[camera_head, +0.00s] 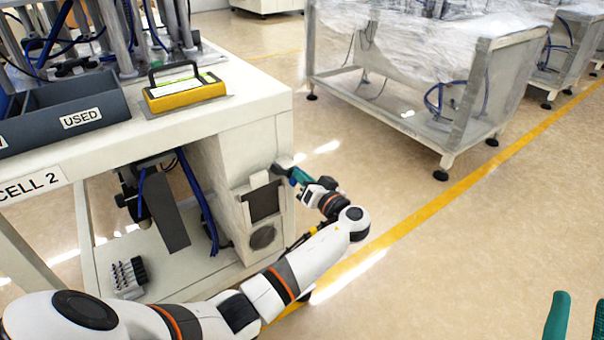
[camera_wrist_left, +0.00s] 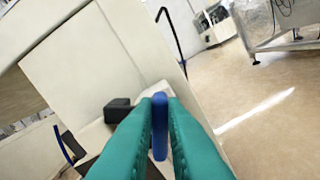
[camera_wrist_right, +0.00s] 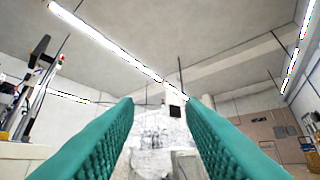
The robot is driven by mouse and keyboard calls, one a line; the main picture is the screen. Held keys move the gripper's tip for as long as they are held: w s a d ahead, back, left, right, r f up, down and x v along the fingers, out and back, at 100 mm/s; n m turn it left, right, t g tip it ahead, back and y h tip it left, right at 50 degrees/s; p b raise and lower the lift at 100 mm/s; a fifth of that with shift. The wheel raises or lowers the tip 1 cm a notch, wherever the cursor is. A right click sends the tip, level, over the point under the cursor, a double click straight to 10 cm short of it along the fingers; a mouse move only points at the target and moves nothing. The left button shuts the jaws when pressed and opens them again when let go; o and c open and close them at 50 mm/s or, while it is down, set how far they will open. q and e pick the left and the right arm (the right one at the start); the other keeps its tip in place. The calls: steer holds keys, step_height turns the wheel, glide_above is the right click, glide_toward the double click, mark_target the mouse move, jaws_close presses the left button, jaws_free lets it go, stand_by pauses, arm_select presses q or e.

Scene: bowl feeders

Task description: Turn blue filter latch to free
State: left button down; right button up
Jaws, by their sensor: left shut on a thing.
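The blue filter latch (camera_wrist_left: 159,126) is a narrow upright blue piece in the left wrist view, between the two green fingers of my left gripper (camera_wrist_left: 161,118). The fingers are shut on it from both sides. In the head view my left gripper (camera_head: 299,176) is at the right side of the white cell's cabinet; the latch is hidden there. A dark block (camera_wrist_left: 118,109) is just left of the latch in the left wrist view. My right gripper (camera_wrist_right: 160,115) is open and empty, its fingers wide apart. Its green fingertips show at the head view's lower right corner.
The CELL 2 bench (camera_head: 120,150) carries a dark USED bin (camera_head: 40,115) and a yellow case (camera_head: 186,92) with a black handle. The cabinet front has a dark square panel (camera_head: 264,202). A wrapped machine frame (camera_head: 420,110) stands behind. The floor (camera_head: 480,240) at right is clear.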

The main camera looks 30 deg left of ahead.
steer(key=w+f+g+h+p, duration=0.2)
steer(key=w+f+g+p, duration=0.15)
steer(key=f+g, duration=0.45)
arm_select(q)
steer(key=shift+w+d+f+m+p, duration=0.1)
steer(key=shift+f+m+p, duration=0.2)
steer(key=shift+m, duration=1.75)
steer(key=shift+w+d+f+m+p, duration=0.15)
steer(key=shift+m+p, duration=0.3)
steer(key=shift+m, duration=1.55)
steer(key=shift+w+a+f+m+p, duration=0.1)
steer(key=shift+f+m+p, duration=0.2)
steer(key=shift+m, duration=1.75)
arm_select(e)
steer(key=s+d+f+g+h, duration=0.1)
steer(key=s+f+g, duration=0.1)
steer(key=f+g, duration=0.2)
steer(key=s+d+f+g+h, duration=0.2)
steer(key=s+f+g, duration=0.1)
steer(key=f, duration=0.5)
steer(key=shift+s+d+m+g, duration=0.2)
steer(key=shift+d+m+g, duration=0.1)
steer(key=shift+g, duration=0.2)
arm_select(q)
steer(key=shift+s+r, duration=0.1)
steer(key=c, duration=1.5)
jaws_free()
arm_select(e)
steer(key=shift+r, duration=0.1)
